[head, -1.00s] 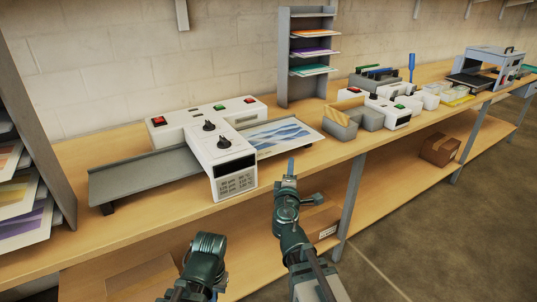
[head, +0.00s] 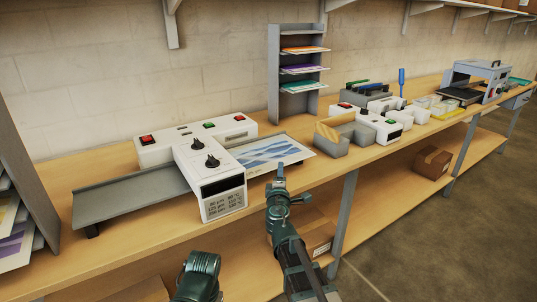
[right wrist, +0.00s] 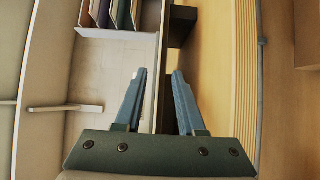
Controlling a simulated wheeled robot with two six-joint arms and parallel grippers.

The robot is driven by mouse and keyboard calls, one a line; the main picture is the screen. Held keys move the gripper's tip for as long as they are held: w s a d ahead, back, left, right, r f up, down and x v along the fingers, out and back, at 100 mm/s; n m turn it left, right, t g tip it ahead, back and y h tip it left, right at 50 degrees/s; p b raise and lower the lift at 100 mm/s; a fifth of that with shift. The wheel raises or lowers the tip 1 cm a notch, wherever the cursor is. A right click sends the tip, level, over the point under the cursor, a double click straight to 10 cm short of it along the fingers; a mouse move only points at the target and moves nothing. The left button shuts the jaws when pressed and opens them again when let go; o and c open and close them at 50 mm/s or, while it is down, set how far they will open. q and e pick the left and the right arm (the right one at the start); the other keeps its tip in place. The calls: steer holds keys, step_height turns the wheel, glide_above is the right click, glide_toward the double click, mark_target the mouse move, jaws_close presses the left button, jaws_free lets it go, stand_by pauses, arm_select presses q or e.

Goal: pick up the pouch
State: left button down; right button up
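The pouch (head: 262,152), a flat white sheet with a blue wave picture, lies on the grey tray at the right side of the white laminator (head: 207,162). Its left end is against the laminator body. My right gripper (head: 281,172) is just in front of the tray's near edge in the head view, apart from the pouch. I cannot make out the pouch there. Part of my left arm shows at the bottom of the head view; its fingers do not show.
A grey rack (head: 297,85) with coloured sheets stands behind the pouch. A grey tray (head: 125,198) extends left of the laminator. Grey bins (head: 350,132) and another white device (head: 386,125) stand to the right. Bare bench (head: 180,232) runs along the front.

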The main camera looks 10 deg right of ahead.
steer(key=shift+w, duration=0.1)
steer(key=x, duration=0.5)
steer(key=shift+d, duration=0.25)
jaws_close()
stand_by(1.1)
